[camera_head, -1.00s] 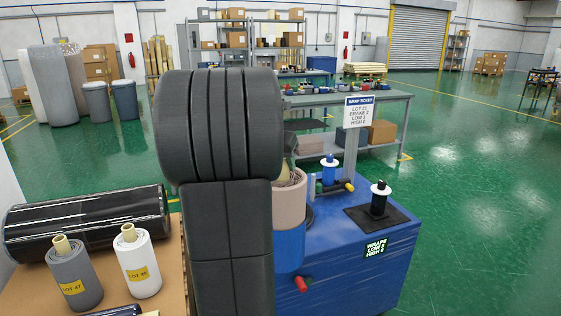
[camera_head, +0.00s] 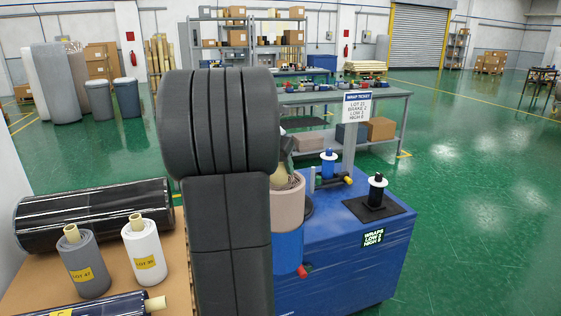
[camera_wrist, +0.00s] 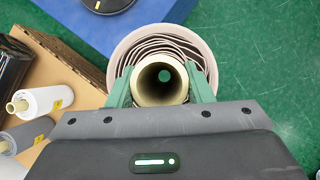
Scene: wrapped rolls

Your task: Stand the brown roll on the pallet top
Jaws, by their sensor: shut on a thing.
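The brown roll (camera_head: 288,208) hangs upright in the head view, partly hidden behind my dark arm, with a blue part below its brown top. In the wrist view I look down on its end: loose wound layers and a pale brown rim (camera_wrist: 130,50) around a cream hollow core (camera_wrist: 160,80). My gripper (camera_wrist: 160,72) is shut on the roll, its green fingers on either side of the core. The blue-wrapped pallet (camera_head: 345,265) stands behind and right of the roll; its blue top (camera_wrist: 85,22) lies up-left in the wrist view. I cannot tell the roll's height over it.
The pallet top carries a black-based spindle (camera_head: 377,192), a blue spool (camera_head: 328,164) and a ticket sign (camera_head: 356,107) on a post. At left, a cardboard-brown surface (camera_head: 125,290) holds a grey roll (camera_head: 86,265), a white roll (camera_head: 146,252) and a black roll (camera_head: 95,215). Green floor right is clear.

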